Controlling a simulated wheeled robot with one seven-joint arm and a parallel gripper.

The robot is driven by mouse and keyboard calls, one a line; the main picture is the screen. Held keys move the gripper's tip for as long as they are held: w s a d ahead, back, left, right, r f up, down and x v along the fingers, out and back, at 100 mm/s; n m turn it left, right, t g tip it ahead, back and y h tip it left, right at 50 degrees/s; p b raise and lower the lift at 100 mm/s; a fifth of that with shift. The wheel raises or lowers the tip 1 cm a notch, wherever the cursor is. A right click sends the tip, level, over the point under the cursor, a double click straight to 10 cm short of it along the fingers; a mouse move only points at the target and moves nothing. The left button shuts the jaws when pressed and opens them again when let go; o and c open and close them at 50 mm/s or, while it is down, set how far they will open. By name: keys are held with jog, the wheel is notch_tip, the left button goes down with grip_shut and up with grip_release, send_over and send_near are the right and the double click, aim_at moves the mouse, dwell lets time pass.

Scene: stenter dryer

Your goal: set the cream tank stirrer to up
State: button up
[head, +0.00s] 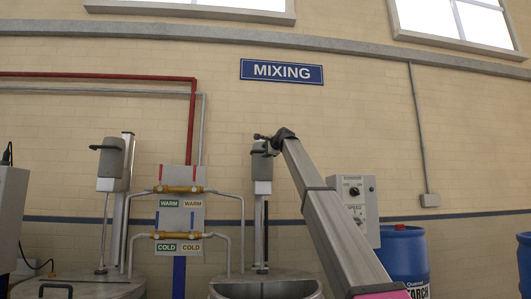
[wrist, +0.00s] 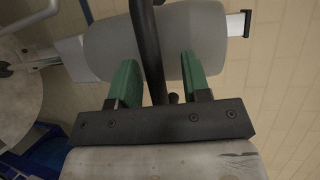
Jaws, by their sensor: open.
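The right-hand stirrer's grey motor head (head: 263,172) sits on a post above the open round tank (head: 265,284). I cannot read the tank's colour name. My gripper (head: 264,138) is at the top of this head, partly hidden behind my wrist. In the wrist view my gripper (wrist: 158,62) is open. Its two green fingers stand on either side of a black handle bar (wrist: 146,40), with gaps showing. The grey motor head (wrist: 205,40) lies just beyond the fingertips.
Another stirrer (head: 112,162) with a black handle stands over the left tank (head: 80,288). Between them are warm and cold pipes with a label panel (head: 181,222). A speed control box (head: 354,200) and blue drums (head: 404,256) stand right of my arm.

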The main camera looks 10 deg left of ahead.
jog(key=v, duration=1)
jog(key=shift+s+d+r, duration=0.1)
